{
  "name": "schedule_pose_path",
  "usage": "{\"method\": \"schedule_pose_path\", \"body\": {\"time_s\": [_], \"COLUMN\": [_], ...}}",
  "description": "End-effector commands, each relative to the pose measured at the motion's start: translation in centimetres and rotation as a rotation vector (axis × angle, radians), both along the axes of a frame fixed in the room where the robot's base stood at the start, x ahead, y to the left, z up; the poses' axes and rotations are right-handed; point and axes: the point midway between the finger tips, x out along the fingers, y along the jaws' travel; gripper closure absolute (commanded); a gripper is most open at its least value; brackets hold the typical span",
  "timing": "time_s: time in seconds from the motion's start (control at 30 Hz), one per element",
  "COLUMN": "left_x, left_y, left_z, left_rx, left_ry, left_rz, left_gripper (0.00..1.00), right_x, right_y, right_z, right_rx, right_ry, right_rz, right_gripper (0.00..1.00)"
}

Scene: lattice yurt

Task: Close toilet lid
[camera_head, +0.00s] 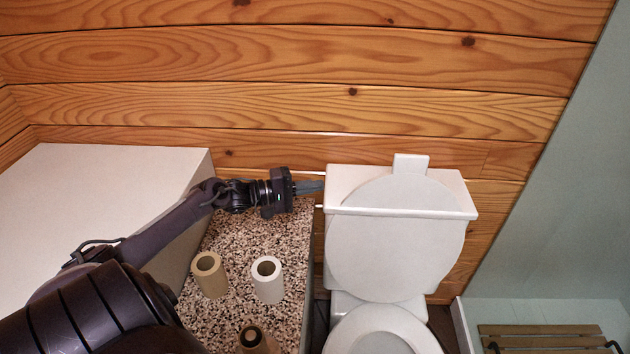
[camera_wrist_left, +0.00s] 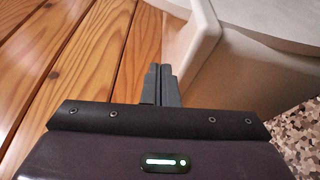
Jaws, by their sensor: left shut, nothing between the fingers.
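The white toilet (camera_head: 375,332) stands right of the middle in the head view, its lower part cut off by the frame. Its round lid (camera_head: 395,245) is raised and leans back against the tank (camera_head: 345,180). My left gripper (camera_head: 318,187) is shut and empty, pointing right, just left of the tank and above the speckled counter. In the left wrist view its fingers (camera_wrist_left: 161,85) are together, with a pale rounded edge, probably the tank, just beyond them. My right gripper is not in view.
A speckled counter (camera_head: 232,240) lies left of the toilet, with several paper rolls on it, among them a white one (camera_head: 267,279) and a tan one (camera_head: 209,275). A white box-like surface (camera_head: 100,190) is farther left. A plank wall (camera_head: 300,60) closes the back. A wooden slatted piece (camera_head: 540,335) is at lower right.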

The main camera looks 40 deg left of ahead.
Motion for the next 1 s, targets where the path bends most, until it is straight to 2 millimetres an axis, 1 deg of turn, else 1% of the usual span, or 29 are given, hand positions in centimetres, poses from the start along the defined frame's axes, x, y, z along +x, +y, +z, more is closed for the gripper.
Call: {"method": "schedule_pose_path", "body": {"time_s": [0.03,0.13,0.3,0.5,0.53,0.57,0.6,0.73,1.0], "left_x": [0.9,2.5,4.6,6.4,5.9,5.6,5.3,4.4,3.1], "left_y": [-0.6,-1.6,-3.0,-4.4,-4.5,-4.7,-4.9,-5.6,-6.5], "left_z": [0.0,0.0,-0.2,-0.3,-0.2,-0.1,-0.1,0.0,0.2], "left_rx": [-0.001,0.000,0.000,0.001,0.002,0.002,0.003,0.002,0.003], "left_ry": [-0.004,-0.005,-0.004,-0.001,0.002,0.002,0.003,0.003,0.001], "left_rz": [-0.001,-0.001,0.000,0.000,0.000,0.000,-0.001,0.000,0.001], "left_gripper": [1.00,1.00,1.00,1.00,1.00,1.00,1.00,1.00,1.00], "right_x": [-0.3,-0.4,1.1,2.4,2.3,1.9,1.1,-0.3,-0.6], "right_y": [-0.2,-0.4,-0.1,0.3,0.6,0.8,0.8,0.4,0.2], "right_z": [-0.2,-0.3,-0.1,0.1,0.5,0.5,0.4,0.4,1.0], "right_rx": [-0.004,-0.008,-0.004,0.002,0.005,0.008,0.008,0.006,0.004], "right_ry": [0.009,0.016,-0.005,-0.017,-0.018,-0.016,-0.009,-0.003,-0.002], "right_rz": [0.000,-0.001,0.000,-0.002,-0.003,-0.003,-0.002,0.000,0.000], "right_gripper": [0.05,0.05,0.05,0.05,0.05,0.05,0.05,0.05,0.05]}}
